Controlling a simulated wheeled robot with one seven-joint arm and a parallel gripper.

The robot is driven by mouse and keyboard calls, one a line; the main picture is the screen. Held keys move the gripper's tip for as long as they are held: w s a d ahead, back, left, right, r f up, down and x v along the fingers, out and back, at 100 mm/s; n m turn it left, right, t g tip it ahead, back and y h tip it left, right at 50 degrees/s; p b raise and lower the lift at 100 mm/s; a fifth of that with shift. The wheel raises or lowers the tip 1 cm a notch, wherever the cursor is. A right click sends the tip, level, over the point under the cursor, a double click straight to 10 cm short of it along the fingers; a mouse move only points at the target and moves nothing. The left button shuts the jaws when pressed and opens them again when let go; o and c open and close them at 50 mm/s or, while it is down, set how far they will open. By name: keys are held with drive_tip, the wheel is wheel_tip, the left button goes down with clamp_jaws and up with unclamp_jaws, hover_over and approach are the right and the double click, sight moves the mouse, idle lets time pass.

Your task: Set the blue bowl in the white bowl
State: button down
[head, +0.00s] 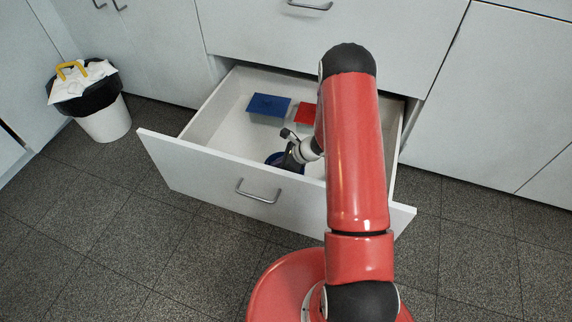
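A round blue rim, which looks like the blue bowl (271,158), shows inside the open drawer, close behind its front panel. My gripper (290,163) reaches down into the drawer at this bowl and hides part of it. The drawer front hides the lower part of both. I cannot tell whether the fingers are open or shut, or whether they touch the bowl. I cannot make out a white bowl; my arm covers the right part of the drawer.
The open white drawer (213,104) holds a blue square item (268,105) and a red item (305,113) towards its back. Its front panel (205,178) stands between my base and the inside. A white bin (105,122) with a black liner stands at the left. Dark tiled floor is clear.

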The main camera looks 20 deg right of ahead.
drive_tip(key=shift+a, duration=0.1)
drive_tip(key=shift+w+a+f+b, duration=0.1)
drive_tip(key=shift+w+a+b, duration=0.25)
drive_tip(key=shift+a, duration=0.15)
drive_tip(key=shift+w+a+f+b, duration=0.1)
drive_tip(key=shift+w+a+b, duration=0.2)
drive_tip(key=shift+a, duration=0.15)
drive_tip(key=shift+r, duration=0.15)
